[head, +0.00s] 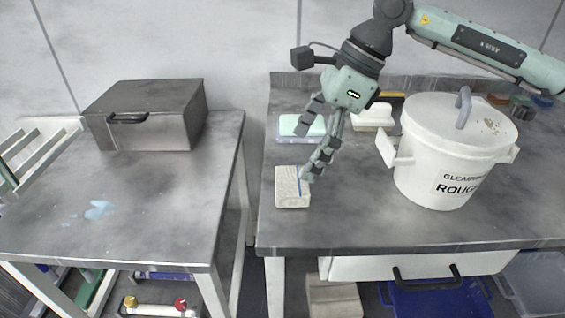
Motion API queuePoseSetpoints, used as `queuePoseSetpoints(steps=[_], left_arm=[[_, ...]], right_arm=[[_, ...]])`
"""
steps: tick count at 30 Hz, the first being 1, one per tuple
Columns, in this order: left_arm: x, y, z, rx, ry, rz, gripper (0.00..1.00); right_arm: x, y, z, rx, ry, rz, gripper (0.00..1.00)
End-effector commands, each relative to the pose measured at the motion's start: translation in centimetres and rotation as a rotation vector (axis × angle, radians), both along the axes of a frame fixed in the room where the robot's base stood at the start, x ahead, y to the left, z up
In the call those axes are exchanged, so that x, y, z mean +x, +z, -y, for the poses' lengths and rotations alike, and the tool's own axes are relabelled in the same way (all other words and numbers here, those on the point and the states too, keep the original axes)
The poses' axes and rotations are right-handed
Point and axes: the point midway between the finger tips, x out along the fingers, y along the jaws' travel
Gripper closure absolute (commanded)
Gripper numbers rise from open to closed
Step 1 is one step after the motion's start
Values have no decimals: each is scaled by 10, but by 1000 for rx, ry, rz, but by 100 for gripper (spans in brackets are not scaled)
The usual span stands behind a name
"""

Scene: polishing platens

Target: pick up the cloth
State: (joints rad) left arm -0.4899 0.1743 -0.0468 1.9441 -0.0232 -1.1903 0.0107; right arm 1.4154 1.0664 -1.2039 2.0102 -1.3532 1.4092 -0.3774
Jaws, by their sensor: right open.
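A folded, off-white cloth (289,190) with a blue stripe lies flat near the left front of the right-hand table. My right gripper (307,152) is open and reaches down from above, with nothing visible between its fingers. One finger ends over or just at the cloth's upper right edge; I cannot tell whether it touches. The other finger is farther back, in front of a pale green item. My left gripper is not in view.
The pale green item (289,124) and a white block (372,117) lie behind the cloth. A lidded white pot (419,180) stands to the right. The left table (150,240) holds a grey metal box (170,120) and a wet blue-white patch. A gap separates the tables.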

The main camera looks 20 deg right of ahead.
Motion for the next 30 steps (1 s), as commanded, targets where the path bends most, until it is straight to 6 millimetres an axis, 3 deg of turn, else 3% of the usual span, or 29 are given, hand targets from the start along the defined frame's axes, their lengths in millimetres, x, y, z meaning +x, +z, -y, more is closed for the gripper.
queuePoseSetpoints(steps=[4, 13, 17, 21, 29, 30], left_arm=[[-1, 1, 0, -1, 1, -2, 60], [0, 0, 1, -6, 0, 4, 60], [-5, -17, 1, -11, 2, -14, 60], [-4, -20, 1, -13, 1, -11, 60], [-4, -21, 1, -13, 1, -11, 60], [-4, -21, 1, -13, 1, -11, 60]], right_arm=[[0, -4, 13, -58, 3, 14, 3], [2, -35, 2, -58, 4, 9, 3], [4, -55, -4, -57, 4, 10, 3], [6, -70, -10, -55, 2, 11, 3], [7, -73, -11, -55, 2, 13, 3], [7, -73, -11, -55, 2, 13, 6]])
